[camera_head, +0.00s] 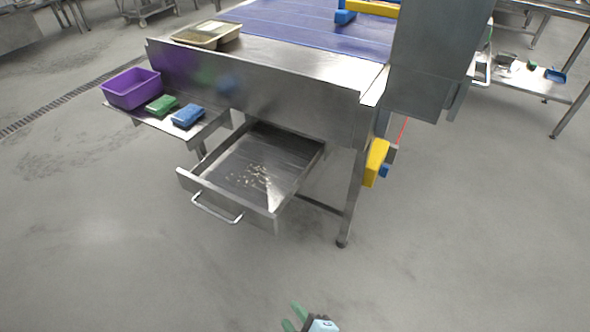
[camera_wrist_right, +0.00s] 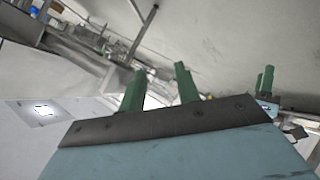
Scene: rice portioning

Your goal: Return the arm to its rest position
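My right gripper (camera_head: 294,315) shows at the bottom edge of the head view, over bare floor and well in front of the open drawer. Its two green fingers stand apart with nothing between them. In the right wrist view its fingers (camera_wrist_right: 158,80) also stand apart and empty. Another green finger-like piece with light blue below it shows at the right of the wrist view; it looks like part of my left gripper (camera_wrist_right: 265,82), but its opening cannot be made out. My left gripper does not show in the head view.
A metal drawer (camera_head: 268,221) stands open under the steel table (camera_head: 310,70), with scattered pale grains inside. A side shelf (camera_head: 150,121) holds a purple bin (camera_head: 132,88), a green sponge (camera_head: 162,104) and a blue sponge (camera_head: 187,116). The floor in front is clear.

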